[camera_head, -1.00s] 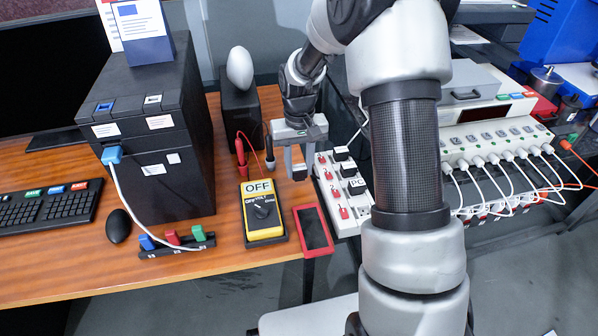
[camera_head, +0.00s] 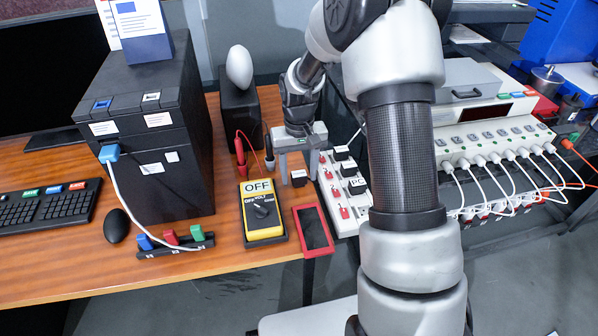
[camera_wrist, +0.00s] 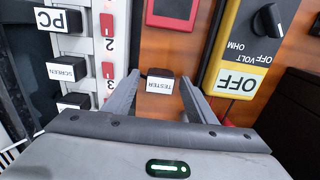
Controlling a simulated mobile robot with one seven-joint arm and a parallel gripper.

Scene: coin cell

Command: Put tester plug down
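The tester plug (camera_head: 299,178) is a small black block with a white label. It rests on the wooden table just left of the white power strip. In the wrist view the tester plug (camera_wrist: 160,83) shows its "TESTER" label, upright to the camera, between my fingers with a gap on each side. My gripper (camera_head: 297,169) is open around the plug; it also shows in the wrist view (camera_wrist: 158,88). The plug's underside is hidden.
The white power strip (camera_wrist: 91,15) with red switches and black plugs lies close beside one finger. The yellow multimeter (camera_head: 262,215) reading "OFF" and a red-framed device (camera_head: 297,216) are close by. A black speaker-like box (camera_head: 240,110) stands behind.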

